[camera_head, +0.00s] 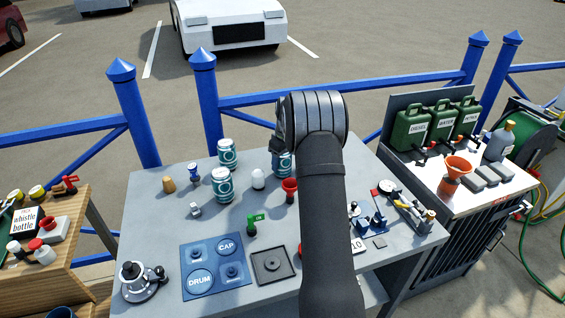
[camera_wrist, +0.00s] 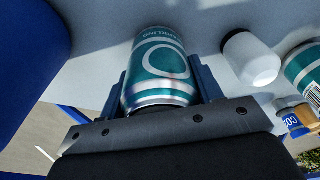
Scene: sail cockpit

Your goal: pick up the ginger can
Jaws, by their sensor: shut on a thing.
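My gripper (camera_wrist: 162,84) is shut on a teal and silver can (camera_wrist: 160,52) with a white ring mark, one finger on each side of it. The lettering on the can is upside down and only partly readable, so I cannot tell its flavour. In the head view this can (camera_head: 284,164) shows partly behind my arm at the back of the grey table. I cannot tell whether it touches the table. Two similar teal cans, a rear one (camera_head: 228,153) and a nearer one (camera_head: 221,187), stand upright to its left.
A blue board (camera_head: 215,268) lies at the front. Blue railings (camera_head: 205,100) run behind the grey table (camera_head: 150,225).

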